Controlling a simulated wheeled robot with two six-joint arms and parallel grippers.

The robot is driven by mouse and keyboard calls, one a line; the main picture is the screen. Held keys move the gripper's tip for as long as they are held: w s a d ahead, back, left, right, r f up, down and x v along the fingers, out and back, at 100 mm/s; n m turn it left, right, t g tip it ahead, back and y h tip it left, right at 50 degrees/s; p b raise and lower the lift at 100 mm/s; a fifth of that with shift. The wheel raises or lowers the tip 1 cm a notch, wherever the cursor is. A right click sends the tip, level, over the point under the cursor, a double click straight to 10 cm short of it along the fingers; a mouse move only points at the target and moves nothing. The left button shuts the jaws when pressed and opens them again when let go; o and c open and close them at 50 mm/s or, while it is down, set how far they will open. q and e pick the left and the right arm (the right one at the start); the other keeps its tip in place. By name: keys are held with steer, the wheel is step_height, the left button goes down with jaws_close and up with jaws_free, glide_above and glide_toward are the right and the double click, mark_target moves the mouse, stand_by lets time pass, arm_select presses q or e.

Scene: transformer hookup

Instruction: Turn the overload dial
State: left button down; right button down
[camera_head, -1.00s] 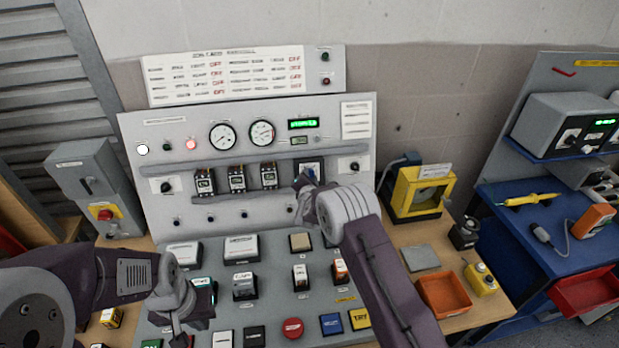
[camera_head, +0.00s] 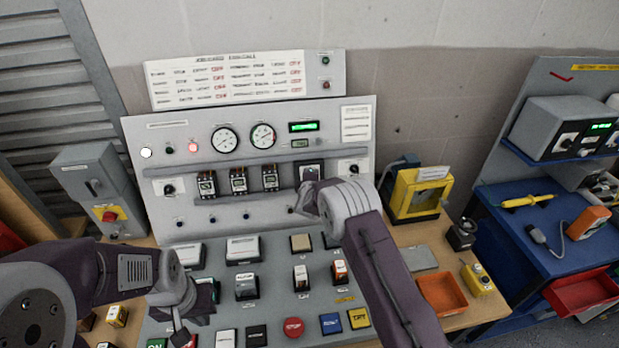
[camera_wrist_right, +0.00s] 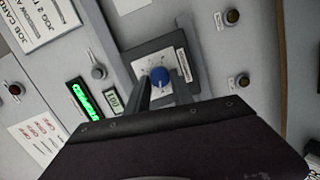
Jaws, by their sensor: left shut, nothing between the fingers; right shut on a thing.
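The overload dial is a blue knob (camera_wrist_right: 159,77) with a white pointer mark, on a white scale set in a dark square plate (camera_wrist_right: 170,62). In the head view the top of its dark plate (camera_head: 310,169) shows on the upright panel, right of the breakers, and my right gripper hides the knob. My right gripper (camera_wrist_right: 163,88) reaches the plate with its fingers on both sides of the knob, shut on it. My left gripper (camera_head: 181,338) is shut and empty, low over the left of the sloped desk, well away from the dial.
Three small breakers (camera_head: 239,182) sit left of the dial, under two gauges (camera_head: 263,136). A black knob (camera_head: 353,169) is close on its right. The sloped desk (camera_head: 271,273) carries several buttons. A yellow-framed box (camera_head: 417,193) stands at the right.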

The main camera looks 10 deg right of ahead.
steer(key=shift+d+m+g+y+b, duration=0.15)
steer(key=shift+m+y+b, duration=0.25)
steer(key=shift+m+b, duration=1.5)
steer(key=shift+d+m+g+y+b, duration=0.15)
steer(key=shift+m+y+b, duration=0.25)
steer(key=shift+m+b, duration=1.55)
steer(key=shift+d+m+g+y+b, duration=0.15)
steer(key=shift+m+y+b, duration=0.25)
steer(key=shift+m+b, duration=1.5)
steer(key=shift+a+m+p, duration=0.1)
steer(key=shift+m+p, duration=0.45)
steer(key=shift+m, duration=0.1)
steer(key=c, duration=1.1)
jaws_free()
steer(key=shift+r, duration=0.1)
